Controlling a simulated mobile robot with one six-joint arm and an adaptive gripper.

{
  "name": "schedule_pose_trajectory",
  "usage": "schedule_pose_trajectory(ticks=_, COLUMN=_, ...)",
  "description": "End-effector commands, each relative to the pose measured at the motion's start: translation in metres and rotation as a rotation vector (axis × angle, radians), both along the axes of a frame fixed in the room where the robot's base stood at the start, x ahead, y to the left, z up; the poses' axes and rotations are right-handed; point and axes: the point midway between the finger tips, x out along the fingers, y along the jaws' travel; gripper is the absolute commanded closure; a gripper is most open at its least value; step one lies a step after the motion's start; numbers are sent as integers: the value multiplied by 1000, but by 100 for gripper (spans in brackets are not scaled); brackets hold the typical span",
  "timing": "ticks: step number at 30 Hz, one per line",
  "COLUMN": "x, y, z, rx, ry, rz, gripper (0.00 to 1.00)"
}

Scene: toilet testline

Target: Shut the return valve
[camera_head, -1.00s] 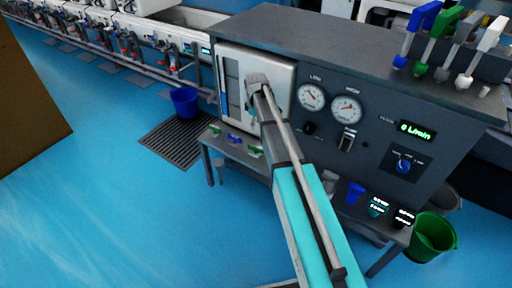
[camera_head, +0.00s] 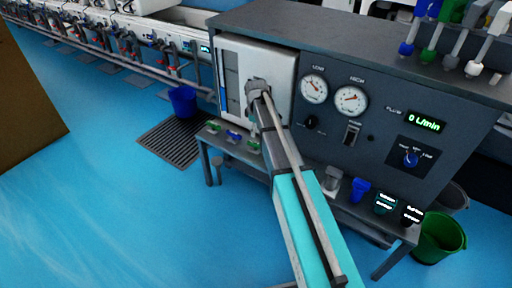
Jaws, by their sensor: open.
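My gripper (camera_head: 256,92) is at the end of my arm, in front of the white panel with a level strip (camera_head: 229,80) on the left of the dark test bench. Its fingers are mostly hidden behind my wrist, and I see nothing held. No valve is readably marked as the return valve. Small valves with green and blue handles (camera_head: 233,135) sit on the low shelf below the gripper, apart from it. Larger valves with blue, green, grey and white handles (camera_head: 450,30) stand at the bench's top right, partly cut off. The flow display (camera_head: 426,122) reads 0 L/min.
Two round gauges (camera_head: 351,100), a switch (camera_head: 352,132) and a knob (camera_head: 410,158) are on the bench front. A green bucket (camera_head: 438,238) is at right, a blue bucket (camera_head: 183,101) at left.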

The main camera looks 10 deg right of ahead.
Motion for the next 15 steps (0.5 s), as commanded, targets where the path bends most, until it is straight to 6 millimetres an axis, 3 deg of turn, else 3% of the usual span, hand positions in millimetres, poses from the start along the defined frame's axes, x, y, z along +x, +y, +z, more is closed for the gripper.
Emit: schedule_pose_trajectory(ticks=15, x=0, y=0, z=-44, rx=0, ry=0, rz=0, gripper=37)
